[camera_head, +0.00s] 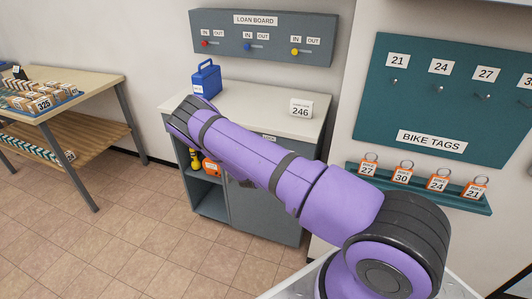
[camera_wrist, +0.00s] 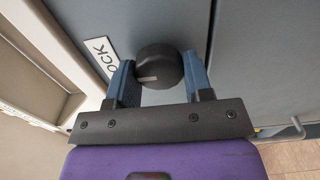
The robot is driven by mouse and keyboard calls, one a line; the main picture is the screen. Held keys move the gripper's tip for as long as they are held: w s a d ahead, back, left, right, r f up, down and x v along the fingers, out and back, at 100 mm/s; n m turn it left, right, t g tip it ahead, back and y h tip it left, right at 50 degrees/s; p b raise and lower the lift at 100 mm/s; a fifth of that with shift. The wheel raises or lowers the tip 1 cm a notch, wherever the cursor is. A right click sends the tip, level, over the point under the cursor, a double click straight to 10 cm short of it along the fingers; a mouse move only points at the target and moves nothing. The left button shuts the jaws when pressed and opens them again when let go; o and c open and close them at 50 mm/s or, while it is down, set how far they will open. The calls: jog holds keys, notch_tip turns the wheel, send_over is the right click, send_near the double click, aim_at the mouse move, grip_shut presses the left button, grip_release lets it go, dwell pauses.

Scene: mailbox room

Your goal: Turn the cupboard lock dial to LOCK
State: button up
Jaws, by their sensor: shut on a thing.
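In the wrist view, the black round dial (camera_wrist: 157,62) sits on the grey cupboard front (camera_wrist: 265,70). My gripper (camera_wrist: 158,70) has its two blue-grey fingers on either side of the dial and is shut on it. A short pale mark shows on the dial's face, toward the lower left in the picture. A white label (camera_wrist: 100,52) reading "OCK", its first letter hidden, lies left of the dial, partly behind the left finger. In the head view, the cupboard (camera_head: 262,205) stands under a pale top; my arm crosses in front and hides the dial and gripper.
Open shelves at left hold a yellow item and an orange item (camera_head: 211,168). A bar handle (camera_wrist: 290,131) is right of my gripper.

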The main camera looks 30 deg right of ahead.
dwell(0.3)
jog(key=o, duration=0.9)
jog(key=shift+a, duration=0.1)
jog(key=v, duration=1)
jog(key=shift+s+a, duration=0.25)
jog(key=shift+s, duration=0.05)
